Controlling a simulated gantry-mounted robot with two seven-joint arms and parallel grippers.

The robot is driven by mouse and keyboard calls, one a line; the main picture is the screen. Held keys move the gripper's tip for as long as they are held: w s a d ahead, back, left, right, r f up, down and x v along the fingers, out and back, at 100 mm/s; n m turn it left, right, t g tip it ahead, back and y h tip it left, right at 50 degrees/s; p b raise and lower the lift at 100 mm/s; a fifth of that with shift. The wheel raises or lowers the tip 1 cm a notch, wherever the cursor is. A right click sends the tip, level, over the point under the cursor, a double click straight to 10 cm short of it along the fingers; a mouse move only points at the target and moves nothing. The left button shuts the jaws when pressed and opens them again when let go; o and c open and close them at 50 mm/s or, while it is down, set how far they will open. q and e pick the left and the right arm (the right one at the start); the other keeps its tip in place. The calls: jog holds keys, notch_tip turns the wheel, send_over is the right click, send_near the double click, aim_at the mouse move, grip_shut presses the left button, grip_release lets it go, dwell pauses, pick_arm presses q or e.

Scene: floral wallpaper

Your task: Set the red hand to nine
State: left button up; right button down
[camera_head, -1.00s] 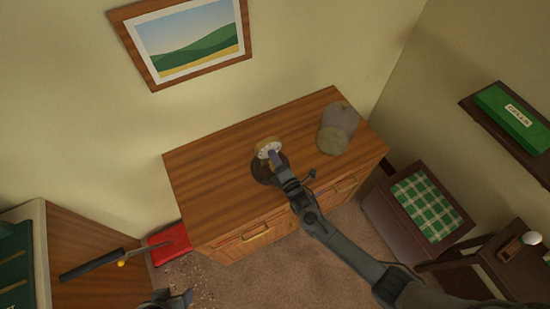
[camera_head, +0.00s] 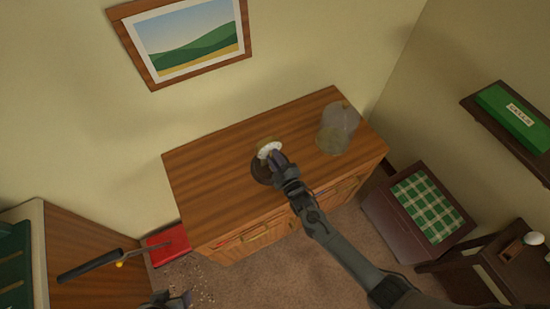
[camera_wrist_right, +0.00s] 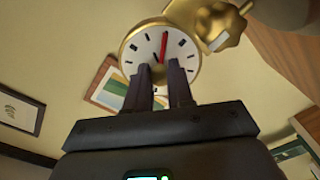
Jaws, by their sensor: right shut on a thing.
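A small clock with a gold rim and white dial (camera_head: 268,148) stands on the wooden cabinet top; its dial (camera_wrist_right: 146,44) faces the right wrist camera. The red hand (camera_wrist_right: 164,46) points toward the top of that picture. Dark marks ring the dial; no numerals are legible. My right gripper (camera_wrist_right: 160,78) is in front of the dial, its fingers closed on a small gold knob near the middle. The fingers hide the dial's lower part in that view. My left gripper (camera_head: 172,300) shows only partly at the head view's bottom edge; its jaws are unclear.
The cabinet (camera_head: 205,175) also bears a clear glass dome (camera_head: 338,127) right of the clock. A gold lobed part (camera_wrist_right: 219,28) sits beside the dial. A black-handled tool (camera_head: 90,265) and a red flat thing (camera_head: 168,243) are at lower left. The cabinet's left side is clear.

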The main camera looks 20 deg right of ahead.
jog(key=m, duration=0.6)
jog(key=shift+m, duration=0.3)
jog(key=m, duration=0.5)
jog(key=shift+a, duration=0.1)
jog(key=m, duration=0.7)
jog(key=shift+m+p, duration=0.3)
jog(key=m, duration=0.3)
jog(key=shift+m+p, duration=0.3)
jog(key=shift+m, duration=0.6)
jog(key=c, duration=1)
grip_release()
